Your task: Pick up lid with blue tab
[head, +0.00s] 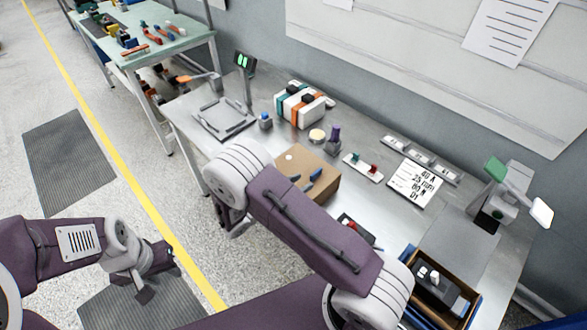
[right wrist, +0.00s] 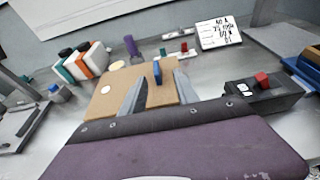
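My right arm covers part of the lid's near side. My left gripper (head: 156,272) is empty, fingers apart, over the floor away from the bench.
A grey tray frame (head: 223,118) lies at left. A wooden-edged box (head: 437,287) with dark contents is at right.

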